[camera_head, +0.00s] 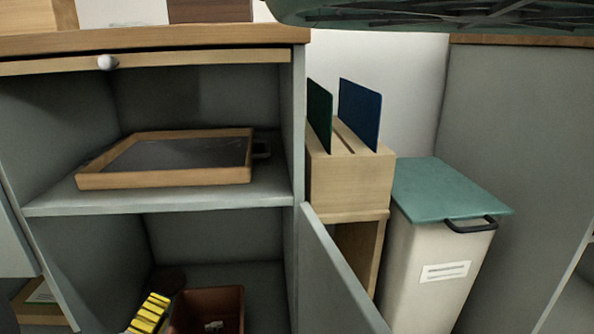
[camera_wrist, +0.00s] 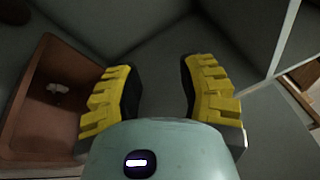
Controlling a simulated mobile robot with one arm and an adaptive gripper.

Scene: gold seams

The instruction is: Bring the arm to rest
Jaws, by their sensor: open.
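My gripper (camera_wrist: 160,78) shows in the wrist view with its two yellow-padded fingers spread apart and nothing between them. In the head view only a yellow part of my gripper (camera_head: 150,312) shows, low in the open cabinet (camera_head: 297,130), just left of a reddish-brown bin (camera_head: 207,312). In the wrist view the bin (camera_wrist: 30,112) lies to the left of the fingers, with a small pale thing (camera_wrist: 58,88) inside. Whether the gripper touches the bin cannot be told.
A wood-framed tray (camera_head: 165,179) lies on the cabinet shelf (camera_head: 270,197) above my gripper. The open cabinet door (camera_head: 335,275) stands out at the right. Beyond it are a wooden rack (camera_head: 350,187) with two upright panels and a bin with a green lid (camera_head: 450,187).

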